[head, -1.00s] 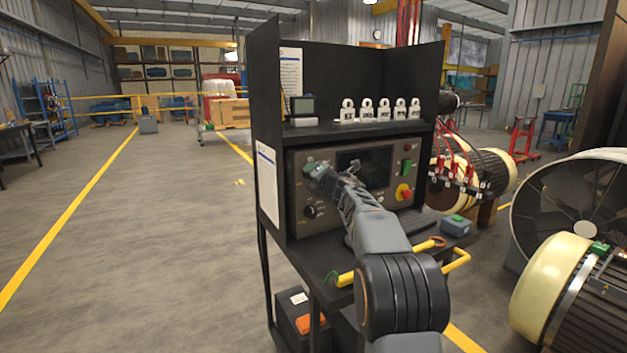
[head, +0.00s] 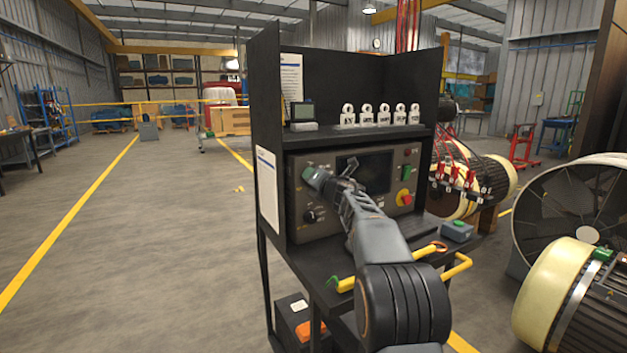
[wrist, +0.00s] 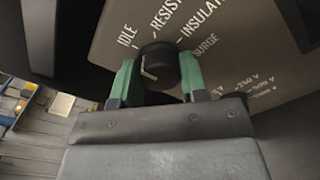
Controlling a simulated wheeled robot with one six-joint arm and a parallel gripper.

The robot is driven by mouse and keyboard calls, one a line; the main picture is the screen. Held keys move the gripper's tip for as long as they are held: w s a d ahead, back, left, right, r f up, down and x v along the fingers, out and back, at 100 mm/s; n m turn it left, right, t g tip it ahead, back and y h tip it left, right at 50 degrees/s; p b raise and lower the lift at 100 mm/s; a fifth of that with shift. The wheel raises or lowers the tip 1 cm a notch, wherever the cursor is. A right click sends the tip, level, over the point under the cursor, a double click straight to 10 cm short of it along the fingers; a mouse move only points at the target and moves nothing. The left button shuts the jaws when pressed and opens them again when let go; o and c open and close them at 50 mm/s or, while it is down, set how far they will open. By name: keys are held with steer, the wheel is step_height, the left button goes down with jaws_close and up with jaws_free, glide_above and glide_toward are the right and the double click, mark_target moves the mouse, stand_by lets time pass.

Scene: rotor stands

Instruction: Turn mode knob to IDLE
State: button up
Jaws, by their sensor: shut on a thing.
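The mode knob (wrist: 160,58) is a round black knob on the grey-brown panel in the wrist view. Printed around it are IDLE, RESIST, INSULATION and SURGE. A short white mark shows on the lower-left part of its face; I cannot tell exactly which label it matches. My gripper (wrist: 157,72) has a green fingertip on each side of the knob and is shut on it. In the head view my gripper (head: 314,177) is at the panel's upper left, and hides the knob there.
The control panel (head: 298,222) sits in a black cabinet. A dark screen (head: 372,168), another black knob (head: 311,215) and a red-and-yellow button (head: 404,198) are near my arm. Yellow handles (head: 457,266) stick out in front. Floor to the left is open.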

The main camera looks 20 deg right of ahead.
steer(key=o, duration=0.5)
steer(key=shift+r, duration=0.25)
steer(key=o, duration=0.4)
steer(key=shift+f, duration=0.2)
steer(key=s, duration=0.4)
steer(key=s+d+b, duration=0.1)
steer(key=s, duration=0.8)
steer(key=shift+s+d+b, duration=0.25)
steer(key=shift+s+b, duration=0.05)
steer(key=shift+b, duration=0.1)
